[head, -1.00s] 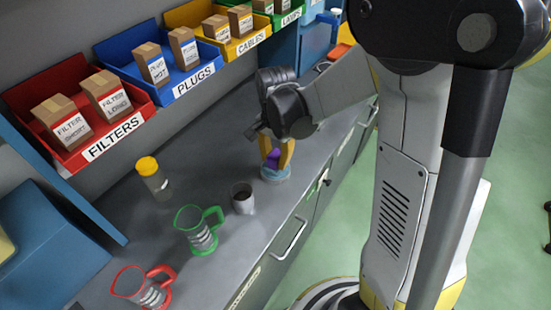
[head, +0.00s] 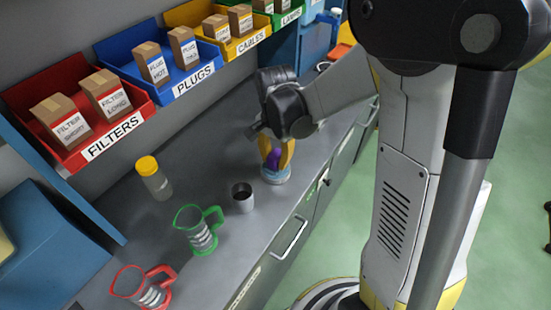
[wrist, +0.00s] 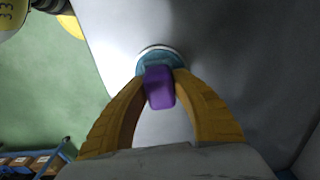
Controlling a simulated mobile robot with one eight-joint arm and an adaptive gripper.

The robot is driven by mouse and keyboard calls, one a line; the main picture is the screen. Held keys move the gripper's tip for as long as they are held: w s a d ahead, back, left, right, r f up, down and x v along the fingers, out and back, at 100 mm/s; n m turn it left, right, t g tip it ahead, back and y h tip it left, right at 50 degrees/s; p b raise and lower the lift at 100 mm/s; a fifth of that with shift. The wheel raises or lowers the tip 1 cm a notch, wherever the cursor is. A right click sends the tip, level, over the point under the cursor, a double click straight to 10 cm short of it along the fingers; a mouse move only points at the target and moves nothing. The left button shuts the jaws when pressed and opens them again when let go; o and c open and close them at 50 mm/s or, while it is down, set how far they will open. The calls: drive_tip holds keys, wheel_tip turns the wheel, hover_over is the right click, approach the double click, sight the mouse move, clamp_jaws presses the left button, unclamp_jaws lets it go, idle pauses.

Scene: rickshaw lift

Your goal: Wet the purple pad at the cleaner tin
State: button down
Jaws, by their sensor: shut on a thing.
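My gripper (head: 277,168) points down at the worktop, its yellow fingers shut on the purple pad (wrist: 159,88). In the head view the pad (head: 274,160) shows between the fingers. A low round tin with a pale blue top and whitish rim (head: 276,178) stands directly below the fingers, near the front edge of the worktop; it looks like the cleaner tin. In the wrist view the tin (wrist: 158,52) shows just beyond the pad and fingertips. The pad's lower end is over or at the tin's top; I cannot tell whether they touch.
Labelled bins (head: 140,118) line the back. The worktop (head: 215,150) between the bins and my gripper is clear.

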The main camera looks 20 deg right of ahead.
sight(275, 154)
drive_tip(key=shift+r+p, duration=2.6)
drive_tip(key=shift+r, duration=0.95)
drive_tip(key=shift+f, duration=0.1)
